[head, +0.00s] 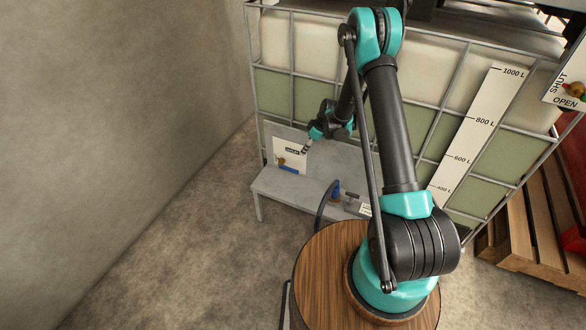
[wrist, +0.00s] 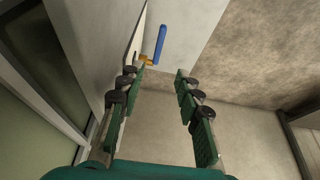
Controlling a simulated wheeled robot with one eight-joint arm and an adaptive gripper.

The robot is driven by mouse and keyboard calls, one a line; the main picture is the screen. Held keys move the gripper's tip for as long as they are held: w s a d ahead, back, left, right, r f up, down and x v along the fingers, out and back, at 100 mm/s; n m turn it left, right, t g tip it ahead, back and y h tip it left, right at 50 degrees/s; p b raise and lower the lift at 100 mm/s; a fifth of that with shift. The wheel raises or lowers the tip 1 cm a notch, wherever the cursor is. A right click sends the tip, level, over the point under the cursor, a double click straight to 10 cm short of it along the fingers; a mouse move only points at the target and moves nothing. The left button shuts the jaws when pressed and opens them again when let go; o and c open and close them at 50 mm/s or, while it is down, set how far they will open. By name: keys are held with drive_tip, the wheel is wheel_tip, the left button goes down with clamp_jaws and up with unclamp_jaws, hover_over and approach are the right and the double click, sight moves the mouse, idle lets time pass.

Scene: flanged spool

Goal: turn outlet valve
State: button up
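The outlet valve shows in the head view as a blue lever handle (head: 288,169) with a brass body (head: 281,161), in front of a white placard (head: 289,147). In the wrist view the blue handle (wrist: 160,44) is a straight bar beyond the fingertips, with brass (wrist: 147,60) at its near end. My gripper (wrist: 157,77) is open and empty. The handle lies ahead of the gap between its fingers, and I see no contact. In the head view my gripper (head: 306,147) is small, in front of the placard's right edge.
A caged tank (head: 273,83) with a litre scale (head: 478,130) stands behind a grey bench (head: 277,188). A blue fitting (head: 336,190) with a dark hose sits on the bench. A SHUT/OPEN sign (head: 567,86) hangs right. A wooden pallet (head: 520,228) stands right; the left floor is clear.

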sight(292, 169)
drive_tip(key=x, duration=1.7)
drive_tip(key=shift+a+f, duration=0.1)
drive_tip(key=shift+f, duration=0.05)
clamp_jaws()
